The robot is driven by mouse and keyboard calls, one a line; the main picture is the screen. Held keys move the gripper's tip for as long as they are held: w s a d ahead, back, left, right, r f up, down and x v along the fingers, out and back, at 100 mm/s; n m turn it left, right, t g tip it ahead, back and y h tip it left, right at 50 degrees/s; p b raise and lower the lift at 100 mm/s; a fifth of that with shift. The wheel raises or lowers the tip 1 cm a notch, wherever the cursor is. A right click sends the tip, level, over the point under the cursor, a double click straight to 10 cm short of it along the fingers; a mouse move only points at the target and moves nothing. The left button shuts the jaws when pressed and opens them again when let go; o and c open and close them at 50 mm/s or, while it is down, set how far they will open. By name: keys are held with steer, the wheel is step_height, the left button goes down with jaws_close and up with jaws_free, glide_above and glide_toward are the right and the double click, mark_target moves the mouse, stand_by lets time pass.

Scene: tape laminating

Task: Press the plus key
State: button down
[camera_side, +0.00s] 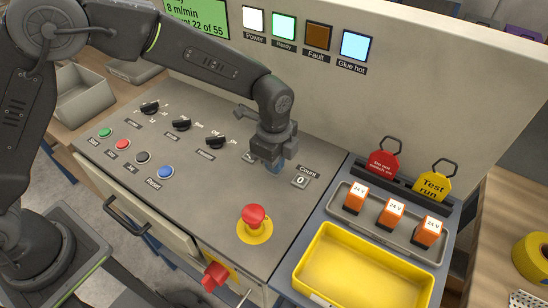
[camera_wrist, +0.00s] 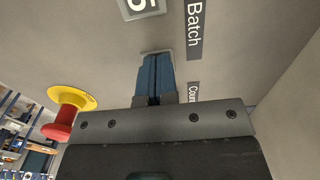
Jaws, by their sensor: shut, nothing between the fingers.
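My gripper (camera_side: 277,166) is shut, its blue fingers pointing down at the right part of the grey control panel. In the wrist view the shut fingers (camera_wrist: 156,58) hold nothing. Their tips are over a small pale-edged key (camera_wrist: 155,51), which they mostly cover. I cannot read its mark or tell whether they touch it. No plus sign is readable in either view. A small grey tile marked 0 (camera_side: 300,180) sits under the Count label, right of the fingers. A tile with a numeral (camera_wrist: 140,8) shows beside the Batch label (camera_wrist: 194,28) in the wrist view.
A red emergency-stop button (camera_side: 254,216) on a yellow base stands in front of the gripper. Black selector knobs (camera_side: 182,123) and coloured buttons (camera_side: 165,172) lie to the left. A tray with orange blocks (camera_side: 390,213) and a yellow bin (camera_side: 362,270) are on the right.

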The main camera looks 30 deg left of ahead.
steer(key=shift+s+a+f, duration=0.1)
steer(key=shift+s+f, duration=0.05)
steer(key=shift+f, duration=0.6)
steer(key=shift+r, duration=0.1)
step_height(320, 180, up, 15)
steer(key=shift+w, duration=0.25)
steer(key=shift+r, duration=0.15)
steer(key=shift+s+d+r, duration=0.1)
steer(key=shift+d+r, duration=0.15)
steer(key=shift+r, duration=0.15)
steer(key=shift+f, duration=0.1)
